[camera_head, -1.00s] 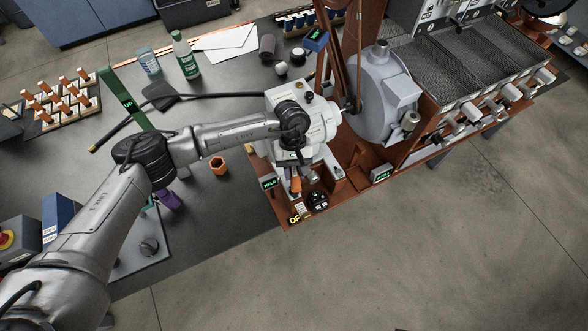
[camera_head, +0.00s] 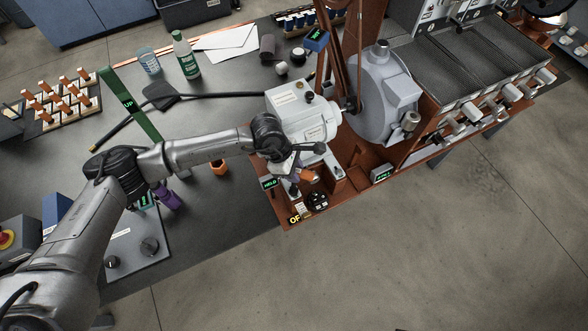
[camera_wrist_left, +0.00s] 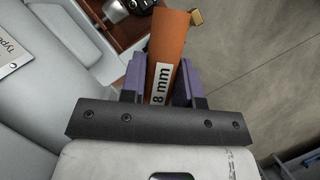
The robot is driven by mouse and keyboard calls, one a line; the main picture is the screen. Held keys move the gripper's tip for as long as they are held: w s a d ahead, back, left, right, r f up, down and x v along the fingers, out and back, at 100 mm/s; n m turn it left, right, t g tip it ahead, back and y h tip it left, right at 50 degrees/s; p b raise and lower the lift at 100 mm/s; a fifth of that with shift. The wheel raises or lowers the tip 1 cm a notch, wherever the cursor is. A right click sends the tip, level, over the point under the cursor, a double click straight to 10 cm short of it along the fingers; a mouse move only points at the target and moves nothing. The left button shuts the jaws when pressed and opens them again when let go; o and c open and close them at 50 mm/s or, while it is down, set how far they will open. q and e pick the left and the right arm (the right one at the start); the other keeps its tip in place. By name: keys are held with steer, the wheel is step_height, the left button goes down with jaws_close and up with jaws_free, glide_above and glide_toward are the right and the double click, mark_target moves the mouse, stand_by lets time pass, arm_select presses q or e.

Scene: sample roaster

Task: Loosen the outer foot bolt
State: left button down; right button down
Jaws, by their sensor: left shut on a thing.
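My left gripper (camera_head: 300,173) is shut on an orange handle (camera_head: 309,175) marked "8 mm", low at the front of the pale motor housing (camera_head: 293,98). In the left wrist view, the orange handle (camera_wrist_left: 166,50) sits between the purple finger pads (camera_wrist_left: 160,78) and points up and away. Foot hardware (camera_head: 294,190) shows just below the gripper on the rust-coloured base, but I cannot make out the outer foot bolt's head.
A small "HOLD" display (camera_head: 269,184) stands left of the gripper, and a black round knob (camera_head: 317,201) and an "OFF" sign (camera_head: 295,219) lie below it. The grey blower (camera_head: 385,95) is to the right. An orange hexagonal cup (camera_head: 219,167) stands on the dark bench.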

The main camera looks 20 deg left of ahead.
arm_select(q)
steer(key=n+t, duration=0.1)
steer(key=n, duration=0.2)
steer(key=n+t+y, duration=0.1)
steer(key=n, duration=0.3)
steer(key=n+t+y, duration=0.1)
steer(key=n, duration=0.2)
steer(key=n+y, duration=0.1)
steer(key=n, duration=0.2)
steer(key=shift+n+t, duration=0.3)
steer(key=shift+t, duration=0.1)
steer(key=shift+m, duration=0.8)
steer(key=shift+r, duration=0.15)
steer(key=shift+r+p, duration=0.95)
steer(key=shift+r, duration=0.6)
steer(key=shift+r+p, duration=1.5)
steer(key=shift+r, duration=1)
